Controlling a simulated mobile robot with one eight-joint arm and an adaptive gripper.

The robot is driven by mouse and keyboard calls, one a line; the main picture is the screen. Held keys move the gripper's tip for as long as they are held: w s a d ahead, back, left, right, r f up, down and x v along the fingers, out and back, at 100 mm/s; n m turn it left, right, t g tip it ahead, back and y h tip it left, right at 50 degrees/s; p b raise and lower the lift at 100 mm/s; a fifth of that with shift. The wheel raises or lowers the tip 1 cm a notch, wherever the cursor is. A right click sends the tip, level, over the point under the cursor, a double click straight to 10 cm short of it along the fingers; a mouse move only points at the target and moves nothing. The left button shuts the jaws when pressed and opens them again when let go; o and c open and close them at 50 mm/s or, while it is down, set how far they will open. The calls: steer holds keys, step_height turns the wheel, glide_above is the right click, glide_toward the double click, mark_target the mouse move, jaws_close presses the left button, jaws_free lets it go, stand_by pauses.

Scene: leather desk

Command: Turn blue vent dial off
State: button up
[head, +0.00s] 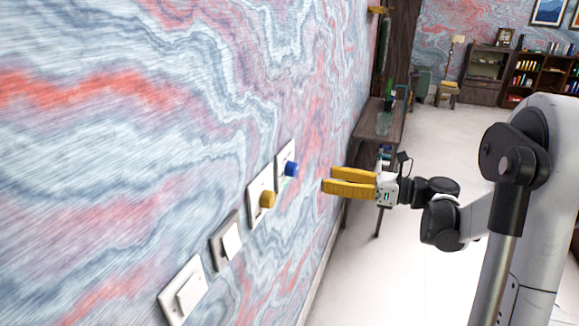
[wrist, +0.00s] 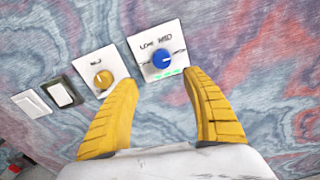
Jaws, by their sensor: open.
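The blue dial (head: 291,169) sits on a white wall plate, the farthest along a row of wall controls. In the wrist view the blue dial (wrist: 162,61) has printed marks around it and several small green lights below it. A white pointer line on it aims to the right and slightly up. My gripper (head: 326,180) is open and empty, a short way out from the wall to the right of the dial in the head view. In the wrist view its yellow fingers (wrist: 160,82) spread below and to either side of the dial, apart from it.
A yellow dial (head: 267,199) is on the neighbouring plate, and it shows in the wrist view (wrist: 103,79). A dark-framed switch (head: 231,241) and a white switch (head: 188,293) follow nearer. A wooden desk (head: 380,122) stands beyond along the wall. The floor to the right is clear.

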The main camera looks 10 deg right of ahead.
mark_target(296, 169)
steer(key=shift+m, duration=0.3)
steer(key=b+x, duration=0.2)
steer(key=x, duration=0.8)
steer(key=shift+w+d+r+b, duration=0.15)
steer(key=shift+w+r+b, duration=0.1)
steer(key=shift+b, duration=0.15)
steer(key=c, duration=1.2)
